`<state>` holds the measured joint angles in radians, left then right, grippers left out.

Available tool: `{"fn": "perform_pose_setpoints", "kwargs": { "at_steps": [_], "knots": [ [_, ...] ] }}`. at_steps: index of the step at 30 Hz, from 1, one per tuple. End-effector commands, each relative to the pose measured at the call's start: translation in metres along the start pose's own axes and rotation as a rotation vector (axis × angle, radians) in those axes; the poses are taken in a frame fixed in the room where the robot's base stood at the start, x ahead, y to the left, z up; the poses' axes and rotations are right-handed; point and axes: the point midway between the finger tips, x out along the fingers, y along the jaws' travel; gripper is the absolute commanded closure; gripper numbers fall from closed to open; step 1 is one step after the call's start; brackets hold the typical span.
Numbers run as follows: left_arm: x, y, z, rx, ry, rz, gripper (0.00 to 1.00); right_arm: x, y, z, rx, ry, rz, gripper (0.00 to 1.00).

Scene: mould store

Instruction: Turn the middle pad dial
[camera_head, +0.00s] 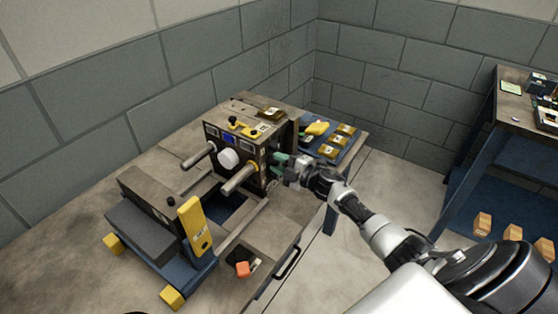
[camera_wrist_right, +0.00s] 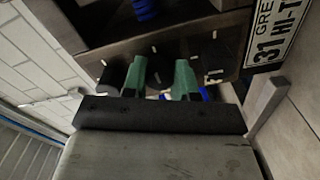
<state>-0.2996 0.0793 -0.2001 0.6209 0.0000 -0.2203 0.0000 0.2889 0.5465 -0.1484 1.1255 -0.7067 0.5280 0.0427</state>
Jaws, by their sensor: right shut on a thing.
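The machine block (camera_head: 235,142) stands on the bench in the head view, with its right side facing my right gripper (camera_head: 278,160). In the wrist view a row of dark dials with white ticks above them runs along a brown panel (camera_wrist_right: 200,45). The green fingers of my right gripper (camera_wrist_right: 161,80) are shut on the middle dial (camera_wrist_right: 160,76), one on each side. A left dial (camera_wrist_right: 110,79) and a right dial (camera_wrist_right: 215,75) sit just outside the fingers. The fingers hide part of the middle dial, and its angle is unclear. My left gripper is not in view.
Two round bars (camera_head: 238,180) stick out of the block's front. A clamp unit with a yellow plate (camera_head: 194,227) stands in front. An orange knob (camera_head: 242,269) is near the bench edge. Another table stands right.

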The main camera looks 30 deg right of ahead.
Motion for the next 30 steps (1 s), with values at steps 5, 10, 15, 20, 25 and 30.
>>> {"fn": "perform_pose_setpoints", "kwargs": {
  "at_steps": [5,10,15,20,25,30],
  "knots": [
    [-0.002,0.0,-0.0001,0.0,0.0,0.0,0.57,-0.0005,-0.0005,0.0006,0.027,-0.002,-0.002,0.96],
    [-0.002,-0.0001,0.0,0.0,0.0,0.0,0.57,-0.0005,-0.0008,0.0007,0.034,-0.001,-0.001,0.96],
    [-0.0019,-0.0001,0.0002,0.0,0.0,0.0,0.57,-0.0006,-0.0009,0.0007,0.034,-0.001,-0.001,0.96],
    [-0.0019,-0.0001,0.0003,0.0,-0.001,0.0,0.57,-0.0005,-0.0009,0.0006,0.034,-0.001,-0.001,0.6],
    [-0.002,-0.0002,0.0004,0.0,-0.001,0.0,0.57,-0.0003,-0.0006,0.0003,0.033,0.0,-0.001,0.47],
    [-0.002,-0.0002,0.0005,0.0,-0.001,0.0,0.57,-0.0005,-0.0004,0.0002,0.032,0.0,-0.001,0.47]
  ]
}}
